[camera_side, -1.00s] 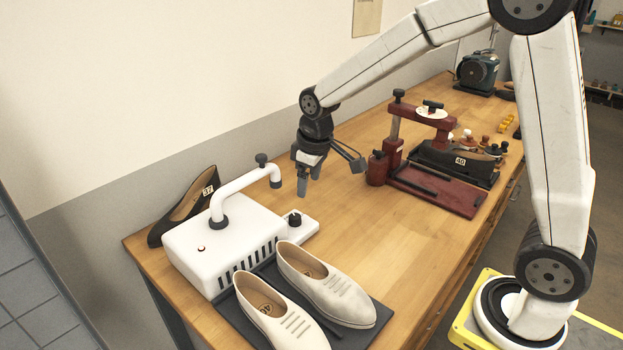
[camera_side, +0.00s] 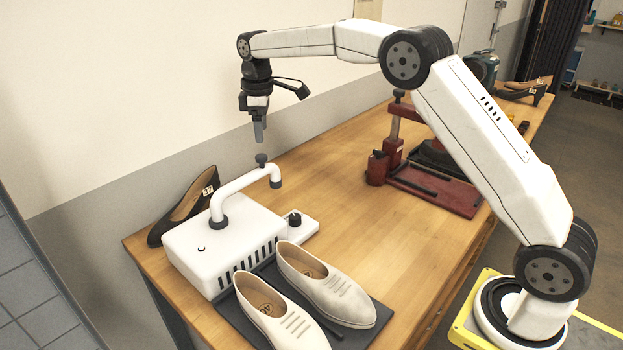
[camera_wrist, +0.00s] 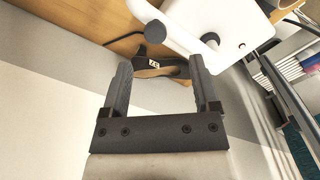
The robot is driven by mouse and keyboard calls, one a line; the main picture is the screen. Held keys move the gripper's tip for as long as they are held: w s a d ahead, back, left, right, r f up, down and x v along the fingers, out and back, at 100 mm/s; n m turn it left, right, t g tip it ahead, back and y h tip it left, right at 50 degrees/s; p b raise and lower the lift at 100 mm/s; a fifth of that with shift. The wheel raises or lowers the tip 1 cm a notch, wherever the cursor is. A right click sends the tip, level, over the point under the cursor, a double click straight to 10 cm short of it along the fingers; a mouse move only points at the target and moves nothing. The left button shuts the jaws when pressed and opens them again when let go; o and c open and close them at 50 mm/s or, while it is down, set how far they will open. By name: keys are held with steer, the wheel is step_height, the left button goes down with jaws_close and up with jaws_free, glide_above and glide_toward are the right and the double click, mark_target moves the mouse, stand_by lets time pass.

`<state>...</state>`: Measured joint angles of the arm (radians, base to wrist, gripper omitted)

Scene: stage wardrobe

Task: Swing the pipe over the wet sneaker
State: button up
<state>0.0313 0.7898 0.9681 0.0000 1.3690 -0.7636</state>
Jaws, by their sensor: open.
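A white dryer box (camera_side: 222,249) stands on the bench with a bent white pipe (camera_side: 240,187) rising from its top. The pipe has a dark knob (camera_side: 262,160) on top near its dark outlet end (camera_side: 275,180), which points to the back right, away from the sneakers. Two pale sneakers, one at the left (camera_side: 281,312) and one at the right (camera_side: 326,286), lie on a dark mat in front of the box. My gripper (camera_side: 260,136) hangs open and empty just above the knob, apart from it. In the wrist view the pipe (camera_wrist: 170,28) and knob (camera_wrist: 210,41) show beyond the open fingers (camera_wrist: 159,88).
A black heeled shoe (camera_side: 186,207) marked 37 leans behind the box. A dark red press (camera_side: 391,160) stands farther back on the bench. The bench top (camera_side: 345,205) between press and box is clear. A wall runs along the back.

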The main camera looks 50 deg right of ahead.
mark_target(261, 156)
steer(key=shift+w+d+r+n, duration=0.1)
steer(key=shift+w+r+n, duration=0.2)
steer(key=shift+w, duration=0.2)
steer(key=shift+f, duration=0.1)
steer(key=shift+f, duration=3.8)
jaws_close()
